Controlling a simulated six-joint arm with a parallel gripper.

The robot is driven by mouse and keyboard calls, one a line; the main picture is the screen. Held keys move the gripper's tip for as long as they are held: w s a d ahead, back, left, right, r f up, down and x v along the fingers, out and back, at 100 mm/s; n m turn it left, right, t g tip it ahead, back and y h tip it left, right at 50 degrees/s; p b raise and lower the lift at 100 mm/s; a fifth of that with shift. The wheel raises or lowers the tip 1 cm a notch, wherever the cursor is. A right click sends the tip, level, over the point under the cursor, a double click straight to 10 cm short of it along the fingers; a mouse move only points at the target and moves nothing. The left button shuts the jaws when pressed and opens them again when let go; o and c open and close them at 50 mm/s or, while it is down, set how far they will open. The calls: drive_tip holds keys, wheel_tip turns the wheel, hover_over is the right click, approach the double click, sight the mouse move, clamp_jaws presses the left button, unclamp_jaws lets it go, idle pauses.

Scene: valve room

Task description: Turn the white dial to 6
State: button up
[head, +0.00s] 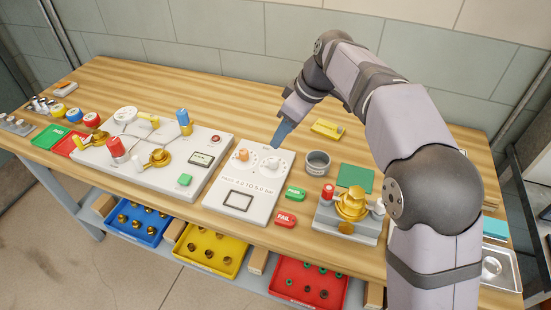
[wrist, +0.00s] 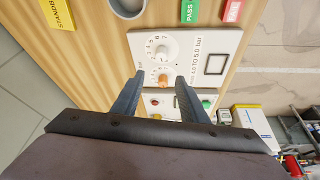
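The white dial (head: 272,163) is on the upper right of a pale control panel (head: 215,192) in the head view. The wrist view also shows the white dial (wrist: 161,48), with small numbers around it; I cannot tell which one it points at. An orange knob (head: 242,155) is beside it, and in the wrist view the orange knob (wrist: 164,79) appears between my fingertips. My gripper (head: 279,141) is above the back edge of the panel, near the dial. In the wrist view my gripper (wrist: 160,79) is open, its blue fingers apart and apparently holding nothing.
A grey cup (head: 317,163) and green PASS (head: 295,193) and red FAIL (head: 285,220) tags lie right of the panel. A brass valve (head: 352,203) stands farther right. A larger panel (head: 125,178) with valves is at left. A yellow tag (head: 328,129) lies behind.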

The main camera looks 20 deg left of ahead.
sight(274, 159)
drive_tip(key=shift+f, duration=1.95)
drive_tip(key=shift+p+x, duration=0.75)
drive_tip(key=shift+x, duration=2.8)
drive_tip(key=shift+w, duration=0.1)
drive_tip(key=shift+c, duration=0.6)
clamp_jaws()
